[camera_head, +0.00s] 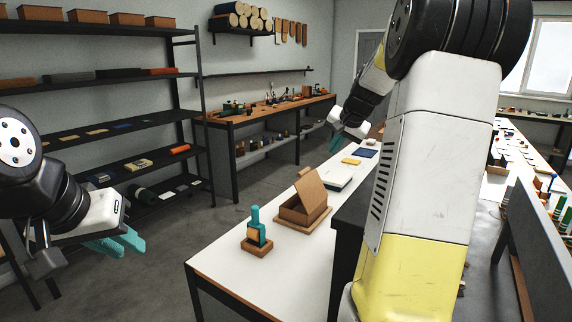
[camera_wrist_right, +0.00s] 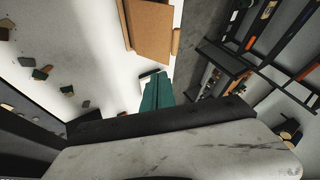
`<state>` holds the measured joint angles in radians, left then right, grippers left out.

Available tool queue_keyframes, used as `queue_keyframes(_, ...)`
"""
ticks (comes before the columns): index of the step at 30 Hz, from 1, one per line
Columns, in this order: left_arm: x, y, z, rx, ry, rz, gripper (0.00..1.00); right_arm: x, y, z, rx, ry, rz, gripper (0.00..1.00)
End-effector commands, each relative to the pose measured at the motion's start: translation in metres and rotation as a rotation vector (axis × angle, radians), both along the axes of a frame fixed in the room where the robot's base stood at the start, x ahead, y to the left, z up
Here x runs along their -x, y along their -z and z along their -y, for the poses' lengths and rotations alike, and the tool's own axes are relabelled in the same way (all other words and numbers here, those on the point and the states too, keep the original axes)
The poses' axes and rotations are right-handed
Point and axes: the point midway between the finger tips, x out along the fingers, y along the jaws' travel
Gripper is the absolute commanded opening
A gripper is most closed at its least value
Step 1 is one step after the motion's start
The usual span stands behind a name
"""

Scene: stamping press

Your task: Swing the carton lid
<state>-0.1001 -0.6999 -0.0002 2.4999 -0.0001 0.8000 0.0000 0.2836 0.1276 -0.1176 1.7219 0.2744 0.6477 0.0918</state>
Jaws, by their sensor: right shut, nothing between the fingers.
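The brown carton (camera_head: 296,214) stands on the white table, with its lid (camera_head: 311,191) raised and tilted up at the back. My right gripper (camera_head: 336,143) is shut and empty, held beyond and above the carton, apart from it. Its teal fingers (camera_wrist_right: 157,93) are together in the right wrist view. A brown panel (camera_wrist_right: 150,32) shows past the fingertips there; I cannot tell whether it is the lid. My left gripper (camera_head: 122,243) is open and empty, off the table to the left. My right arm hides part of the table.
A teal-handled stamp (camera_head: 255,222) stands in a wooden block (camera_head: 257,248) near the table's front left. A white flat case (camera_head: 339,172), a yellow pad (camera_head: 351,161) and a blue pad (camera_head: 367,153) lie behind the carton. Shelves (camera_head: 100,76) line the left wall.

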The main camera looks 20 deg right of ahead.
Motion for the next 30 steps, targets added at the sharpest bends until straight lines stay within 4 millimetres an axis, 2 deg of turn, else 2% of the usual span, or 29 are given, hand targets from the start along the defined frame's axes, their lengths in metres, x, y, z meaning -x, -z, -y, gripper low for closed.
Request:
queue_keyframes(1,0.0,0.0,0.0,0.0,0.0,0.0,0.24,0.014,-0.001,0.005,-0.009,0.015,-0.025,0.0)
queue_keyframes(3,0.0,0.0,0.0,0.0,0.0,0.0,0.24,0.025,-0.001,0.008,-0.018,0.027,-0.052,0.0)
queue_keyframes(7,0.0,0.0,0.0,0.0,0.0,0.0,0.24,0.028,0.005,0.009,-0.022,0.031,-0.071,0.0)
queue_keyframes(11,0.0,0.0,0.0,0.0,0.0,0.0,0.24,0.017,0.021,0.008,-0.024,0.031,-0.073,0.0)
queue_keyframes(22,0.0,0.0,0.0,0.0,0.0,0.0,0.24,-0.027,0.085,0.006,-0.024,0.03,-0.07,0.0)
queue_keyframes(30,0.0,0.0,0.0,0.0,0.0,0.0,0.24,-0.053,0.087,-0.017,-0.021,0.029,-0.066,0.0)
